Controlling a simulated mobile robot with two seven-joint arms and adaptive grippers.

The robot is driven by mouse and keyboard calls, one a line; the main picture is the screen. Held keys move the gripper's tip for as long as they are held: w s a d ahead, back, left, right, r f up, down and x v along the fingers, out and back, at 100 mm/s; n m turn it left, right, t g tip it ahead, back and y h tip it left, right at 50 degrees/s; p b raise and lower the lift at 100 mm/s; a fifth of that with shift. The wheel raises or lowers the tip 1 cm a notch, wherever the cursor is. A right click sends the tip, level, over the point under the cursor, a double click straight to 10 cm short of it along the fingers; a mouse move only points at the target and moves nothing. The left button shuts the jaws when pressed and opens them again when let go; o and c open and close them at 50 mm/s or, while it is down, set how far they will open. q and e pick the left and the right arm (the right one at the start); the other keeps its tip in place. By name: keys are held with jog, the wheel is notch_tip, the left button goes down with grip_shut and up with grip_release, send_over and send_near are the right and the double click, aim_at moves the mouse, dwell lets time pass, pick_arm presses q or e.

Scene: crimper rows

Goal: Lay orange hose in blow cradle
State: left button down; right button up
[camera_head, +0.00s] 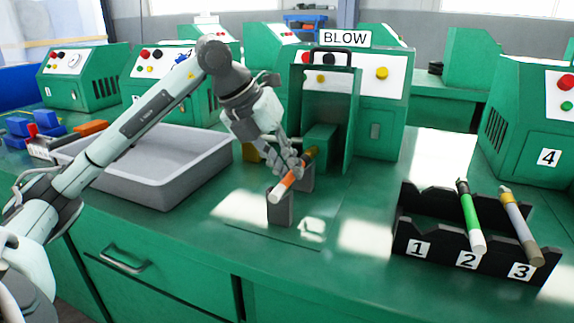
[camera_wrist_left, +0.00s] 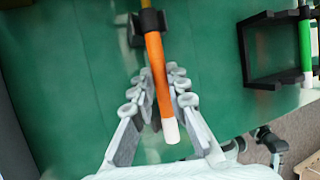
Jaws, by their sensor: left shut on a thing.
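The orange hose (camera_head: 287,184) has a white end and lies at a slant at the blow cradle, two grey posts (camera_head: 280,210) in front of the BLOW machine. My left gripper (camera_head: 285,165) is shut on the hose from above. In the left wrist view the hose (camera_wrist_left: 157,75) runs between the fingers (camera_wrist_left: 158,98), its white end toward the palm. Its far part passes over a dark cradle post (camera_wrist_left: 149,24). I cannot tell whether it rests fully in both posts. My right gripper is not in view.
The BLOW machine (camera_head: 380,110) stands right behind the cradle. A grey tray (camera_head: 150,185) is on the left. A black rack (camera_head: 440,250) numbered 1 to 3 holds a green hose (camera_head: 470,215) and a grey hose (camera_head: 518,225); slot 1 is empty. The bench between is clear.

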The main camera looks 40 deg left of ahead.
pick_arm(q)
jog(key=shift+f, duration=0.2)
jog(key=c, duration=1.4)
grip_release()
jog(key=v, duration=1.2)
